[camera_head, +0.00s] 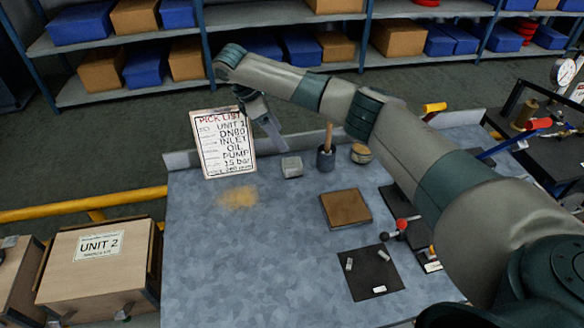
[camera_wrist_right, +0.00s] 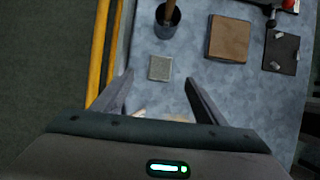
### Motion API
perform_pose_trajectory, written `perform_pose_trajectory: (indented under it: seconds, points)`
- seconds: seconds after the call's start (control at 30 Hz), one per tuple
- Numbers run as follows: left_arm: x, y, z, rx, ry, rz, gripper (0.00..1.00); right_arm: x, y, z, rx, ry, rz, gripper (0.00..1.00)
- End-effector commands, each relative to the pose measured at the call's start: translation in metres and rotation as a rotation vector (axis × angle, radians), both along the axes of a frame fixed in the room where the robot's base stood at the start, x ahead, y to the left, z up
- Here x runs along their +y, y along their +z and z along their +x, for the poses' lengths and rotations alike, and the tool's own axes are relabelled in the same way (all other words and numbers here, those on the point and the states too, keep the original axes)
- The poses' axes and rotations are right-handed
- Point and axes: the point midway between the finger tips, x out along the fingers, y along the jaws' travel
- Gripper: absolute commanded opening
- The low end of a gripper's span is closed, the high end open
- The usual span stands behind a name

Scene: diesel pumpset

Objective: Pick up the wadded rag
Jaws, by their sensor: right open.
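I cannot pick out a wadded rag with certainty. A small rounded tan lump (camera_head: 361,153) with a darker band, at the back of the bench, may be it, but its form is unclear. My right arm reaches across from the right. Its gripper (camera_head: 270,135) hangs above the back left of the bench, beside the pick list sign, well left of the lump. In the wrist view the right gripper (camera_wrist_right: 158,80) has its fingers spread, with nothing held between them. A grey block (camera_head: 291,166) lies just beyond the fingertips there (camera_wrist_right: 160,67). My left gripper is out of view.
A dark pot (camera_head: 326,158) with a wooden handle stands between block and lump. A brown square board (camera_head: 345,208) and a black mat (camera_head: 369,275) with small pieces lie nearer. The pick list sign (camera_head: 223,143) stands at the back left. The bench's left front is clear except a yellowish patch (camera_head: 237,197).

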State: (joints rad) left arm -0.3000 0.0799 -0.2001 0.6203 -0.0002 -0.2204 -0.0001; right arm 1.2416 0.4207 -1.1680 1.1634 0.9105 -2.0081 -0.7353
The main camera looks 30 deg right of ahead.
Motion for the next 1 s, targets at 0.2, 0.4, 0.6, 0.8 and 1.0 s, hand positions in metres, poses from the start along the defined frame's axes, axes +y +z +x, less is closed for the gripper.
perform_pose_trajectory:
  seconds: [0.2,0.4,0.6,0.8,1.0]
  points:
    - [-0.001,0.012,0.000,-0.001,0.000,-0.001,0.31,-0.017,-0.035,-0.005,0.003,-0.003,-0.002,0.66]
    - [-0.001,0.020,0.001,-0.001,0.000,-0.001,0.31,-0.028,-0.063,-0.008,0.002,-0.002,-0.002,0.66]
    - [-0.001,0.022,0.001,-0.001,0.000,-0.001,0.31,-0.032,-0.074,-0.008,0.000,-0.001,-0.001,0.66]
    - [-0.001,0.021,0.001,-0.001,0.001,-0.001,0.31,-0.032,-0.074,-0.008,0.000,-0.001,0.000,0.66]
    - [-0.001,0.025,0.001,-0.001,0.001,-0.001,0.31,-0.032,-0.078,-0.009,0.001,-0.001,-0.001,0.66]
